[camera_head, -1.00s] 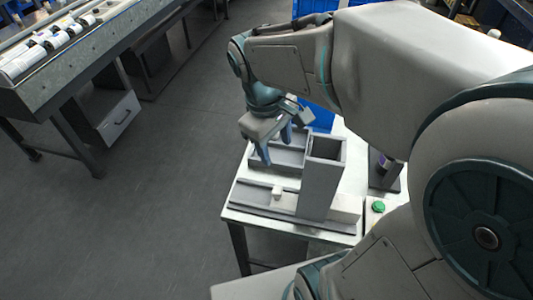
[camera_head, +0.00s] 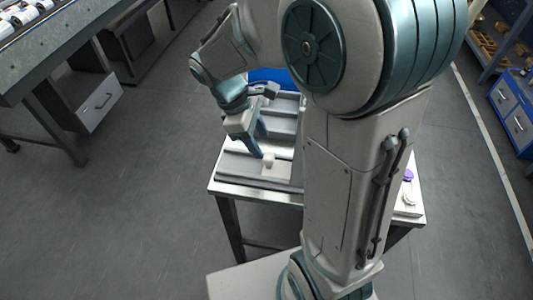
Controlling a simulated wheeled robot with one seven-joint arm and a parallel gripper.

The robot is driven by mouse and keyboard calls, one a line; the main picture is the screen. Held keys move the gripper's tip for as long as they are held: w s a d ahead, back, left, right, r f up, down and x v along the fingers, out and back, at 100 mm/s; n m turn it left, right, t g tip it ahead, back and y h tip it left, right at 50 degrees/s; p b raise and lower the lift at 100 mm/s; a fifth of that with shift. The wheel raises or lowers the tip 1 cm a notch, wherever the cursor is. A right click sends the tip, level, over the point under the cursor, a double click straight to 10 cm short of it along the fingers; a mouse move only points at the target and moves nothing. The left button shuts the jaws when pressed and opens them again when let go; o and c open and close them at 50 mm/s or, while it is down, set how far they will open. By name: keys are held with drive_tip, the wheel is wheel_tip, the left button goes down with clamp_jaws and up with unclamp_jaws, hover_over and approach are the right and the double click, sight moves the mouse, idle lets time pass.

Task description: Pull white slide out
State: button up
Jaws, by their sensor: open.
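The white slide's small white knob (camera_head: 268,161) stands up from a grey rail fixture on the small metal-topped table (camera_head: 217,186). The rest of the slide is hidden behind my arm. My gripper (camera_head: 261,143) is open and points down over the fixture. One blue-grey fingertip is just left of and behind the knob in the picture. I cannot tell whether it touches the knob. Nothing is between the fingers that I can make out.
Grey channel walls (camera_head: 283,125) of the fixture stand behind the gripper. A blue bin (camera_head: 272,76) is behind the table. A purple-capped item (camera_head: 408,176) sits at the table's right. My arm blocks the table's middle. Open floor (camera_head: 120,215) lies to the left.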

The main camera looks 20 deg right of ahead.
sight(269, 156)
drive_tip(key=b+x, duration=0.1)
drive_tip(key=x, duration=0.4)
drive_tip(key=shift+f, duration=0.15)
